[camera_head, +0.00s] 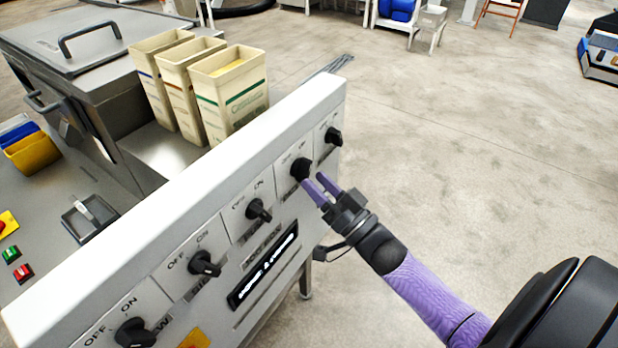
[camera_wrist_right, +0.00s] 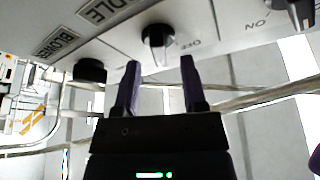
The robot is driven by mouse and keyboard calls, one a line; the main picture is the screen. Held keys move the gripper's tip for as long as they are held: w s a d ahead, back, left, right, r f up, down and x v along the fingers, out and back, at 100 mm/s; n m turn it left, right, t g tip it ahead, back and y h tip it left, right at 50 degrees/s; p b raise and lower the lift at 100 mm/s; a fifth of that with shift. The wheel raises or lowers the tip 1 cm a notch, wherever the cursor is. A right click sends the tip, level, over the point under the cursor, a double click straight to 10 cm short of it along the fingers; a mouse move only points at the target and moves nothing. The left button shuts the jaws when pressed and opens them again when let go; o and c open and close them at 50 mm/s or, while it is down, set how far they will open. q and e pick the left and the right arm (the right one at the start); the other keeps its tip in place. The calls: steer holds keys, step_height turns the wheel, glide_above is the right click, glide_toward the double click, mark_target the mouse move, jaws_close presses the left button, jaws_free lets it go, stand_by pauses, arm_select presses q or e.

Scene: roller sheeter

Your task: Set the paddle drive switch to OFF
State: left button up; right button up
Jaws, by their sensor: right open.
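The paddle drive switch appears to be the black rotary knob (camera_head: 300,168) second from the far end of the white panel; a partly cut-off label ending in "DLE" (camera_wrist_right: 108,10) lies beside the knob in the right wrist view (camera_wrist_right: 157,42). An OFF mark (camera_wrist_right: 190,43) shows beside it there. I cannot tell clearly which way the knob points. My right gripper (camera_head: 320,184) is open at the panel, its two purple fingers just short of the knob. In the wrist view the knob lies between the fingertips (camera_wrist_right: 160,68), with no clear contact. My left gripper is out of view.
A blower knob (camera_wrist_right: 90,70) sits close on one side of the gripper. Other knobs (camera_head: 258,210) line the panel (camera_head: 170,215) towards the near left. Cream bins (camera_head: 233,95) stand behind it.

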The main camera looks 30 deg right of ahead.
steer(key=shift+x, duration=1)
jaws_close()
